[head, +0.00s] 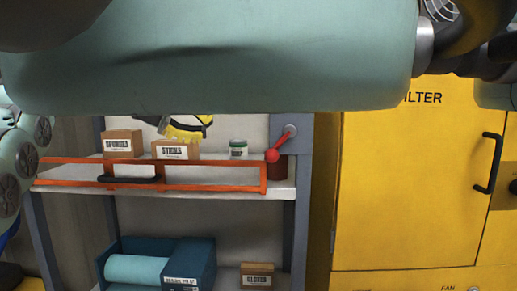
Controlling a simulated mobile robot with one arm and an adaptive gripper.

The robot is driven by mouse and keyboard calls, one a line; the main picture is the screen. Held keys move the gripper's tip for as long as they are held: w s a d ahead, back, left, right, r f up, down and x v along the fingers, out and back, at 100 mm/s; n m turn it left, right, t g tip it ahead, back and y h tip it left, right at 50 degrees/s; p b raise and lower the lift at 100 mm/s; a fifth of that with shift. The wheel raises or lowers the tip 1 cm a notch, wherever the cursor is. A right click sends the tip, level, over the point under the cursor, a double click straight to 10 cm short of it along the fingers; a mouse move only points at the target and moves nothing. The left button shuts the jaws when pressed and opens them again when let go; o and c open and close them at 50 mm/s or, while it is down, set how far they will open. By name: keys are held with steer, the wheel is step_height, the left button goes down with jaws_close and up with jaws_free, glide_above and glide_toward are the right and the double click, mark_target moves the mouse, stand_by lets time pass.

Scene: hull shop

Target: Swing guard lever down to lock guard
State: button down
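The guard (215,188) is an orange rectangular frame across the front of the upper shelf, with a black handle (130,179) on its left half. The red guard lever (281,144) is at the guard's right end. Its round pivot (291,130) is on the grey shelf post. The lever slants down and left from this pivot to a red knob (272,155), which is close to the guard's upper right corner. I cannot tell whether the knob touches the guard. I cannot make out my gripper; my teal arm fills the top of the head view and hides what is behind it.
Cardboard boxes (123,143) and a white jar (238,149) stand on the upper shelf behind the guard. A blue bin (196,263) and another box (257,275) are on the lower shelf. A yellow cabinet (405,190) with a black handle (488,163) stands close on the right.

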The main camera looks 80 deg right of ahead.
steer(key=t, duration=0.1)
steer(key=p, duration=0.3)
glide_toward(267, 158)
steer(key=shift+n, duration=0.4)
steer(key=x, duration=0.5)
steer(key=shift+s+d, duration=0.1)
steer(key=shift+s, duration=0.25)
steer(key=shift+s+d+f+p, duration=0.35)
steer(key=shift+s+p, duration=0.1)
steer(key=shift+p, duration=0.5)
steer(key=shift+s+d+f+p, duration=0.1)
steer(key=shift+s+f+p, duration=0.25)
steer(key=shift+p, duration=0.25)
